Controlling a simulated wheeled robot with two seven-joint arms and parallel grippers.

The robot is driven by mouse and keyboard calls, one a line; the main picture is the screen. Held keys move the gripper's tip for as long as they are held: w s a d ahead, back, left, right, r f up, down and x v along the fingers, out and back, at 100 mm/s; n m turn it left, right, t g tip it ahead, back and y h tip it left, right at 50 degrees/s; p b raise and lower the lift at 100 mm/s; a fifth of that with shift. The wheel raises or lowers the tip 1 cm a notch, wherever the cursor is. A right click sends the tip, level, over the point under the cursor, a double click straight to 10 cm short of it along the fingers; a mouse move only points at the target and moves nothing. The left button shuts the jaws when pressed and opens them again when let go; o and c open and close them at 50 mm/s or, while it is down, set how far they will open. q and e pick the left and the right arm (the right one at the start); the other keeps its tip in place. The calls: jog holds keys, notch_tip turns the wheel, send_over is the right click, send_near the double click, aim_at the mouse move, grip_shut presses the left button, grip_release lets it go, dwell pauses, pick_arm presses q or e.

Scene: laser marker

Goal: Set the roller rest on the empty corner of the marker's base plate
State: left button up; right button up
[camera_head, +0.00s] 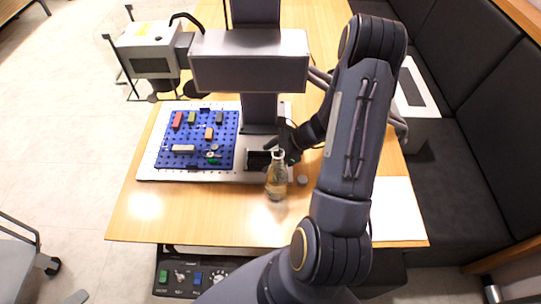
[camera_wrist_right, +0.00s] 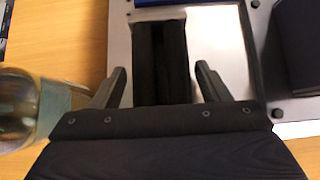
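The roller rest (camera_head: 258,160), a dark block with two parallel black rollers, sits at the front right corner of the marker's white base plate (camera_head: 200,176). In the right wrist view the roller rest (camera_wrist_right: 160,55) lies between my right gripper's fingers (camera_wrist_right: 161,78), with a gap visible on each side. The right gripper (camera_head: 281,152) is open and low beside the rest in the head view. The rest's near end is hidden by the gripper body in the wrist view. My left gripper is not in view.
A glass bottle (camera_head: 276,178) stands close in front of the right gripper; it also shows in the wrist view (camera_wrist_right: 35,105). A blue perforated plate (camera_head: 178,155) with several small blocks covers the left. The marker's column (camera_head: 260,110) rises behind. A small grey disc (camera_head: 302,180) lies right.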

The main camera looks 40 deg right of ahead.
jog(key=o, duration=0.3)
jog(key=shift+r, duration=0.15)
jog(key=v, duration=1.2)
